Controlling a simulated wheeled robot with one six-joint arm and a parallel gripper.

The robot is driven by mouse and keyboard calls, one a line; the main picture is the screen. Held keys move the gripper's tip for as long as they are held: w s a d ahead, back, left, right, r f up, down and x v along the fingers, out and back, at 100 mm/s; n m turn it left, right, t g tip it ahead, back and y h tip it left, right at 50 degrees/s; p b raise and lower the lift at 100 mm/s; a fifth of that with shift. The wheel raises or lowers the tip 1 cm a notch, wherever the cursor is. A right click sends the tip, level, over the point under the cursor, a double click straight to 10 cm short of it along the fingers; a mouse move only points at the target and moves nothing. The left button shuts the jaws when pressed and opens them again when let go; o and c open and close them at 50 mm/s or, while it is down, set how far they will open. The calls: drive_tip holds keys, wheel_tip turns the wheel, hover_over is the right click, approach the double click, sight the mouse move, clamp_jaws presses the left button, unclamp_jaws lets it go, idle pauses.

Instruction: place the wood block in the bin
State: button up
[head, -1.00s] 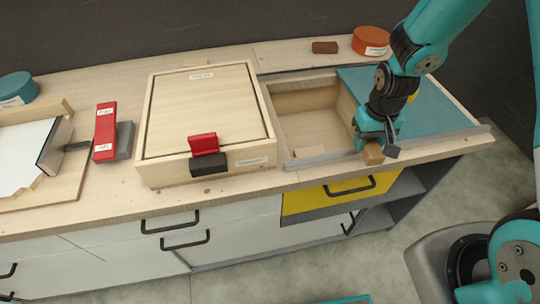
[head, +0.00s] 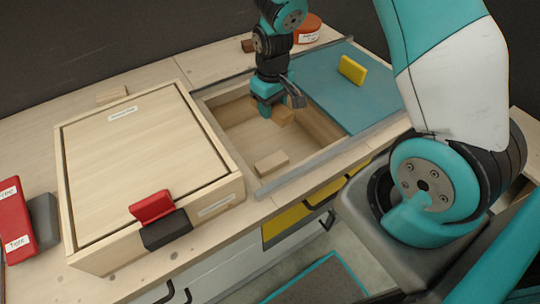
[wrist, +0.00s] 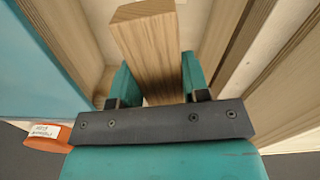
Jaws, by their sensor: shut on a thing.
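My gripper (head: 272,106) is shut on a wood block (head: 285,117) and holds it at the open bin (head: 227,129), a sunken wooden compartment in the worktop. In the wrist view the wood block (wrist: 150,45) sticks out between the two teal fingers (wrist: 157,82), with the bin's walls around it. The block is near the bin's far right part. I cannot tell whether it touches the bin floor. A second, flat wood block (head: 271,162) lies in the bin near its front edge.
A teal sliding panel (head: 345,95) covers the right side and bears a yellow block (head: 352,69). A lidded wooden box (head: 140,150) with a red handle (head: 152,206) stands left of the bin. An orange round container (head: 307,28) and a brown block (head: 249,46) are behind.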

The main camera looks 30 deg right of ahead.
sight(266, 145)
drive_tip(key=w+d+f+n+b, duration=0.35)
drive_tip(key=w+n+b, duration=0.65)
drive_tip(key=b, duration=0.7)
drive_tip(key=shift+n, duration=0.6)
drive_tip(key=f+b, duration=0.1)
drive_tip(key=f, duration=0.5)
drive_tip(key=s+f+b, duration=0.1)
drive_tip(key=f, duration=0.6)
drive_tip(key=f+b, duration=0.1)
drive_tip(key=f, duration=0.6)
drive_tip(key=shift+s+a, duration=0.2)
drive_tip(key=shift+f, duration=0.2)
drive_tip(key=o, duration=1)
drive_tip(key=shift+c, duration=0.2)
drive_tip(key=shift+r, duration=0.1)
wheel_tip(266, 145, up, 12)
drive_tip(key=p, duration=0.2)
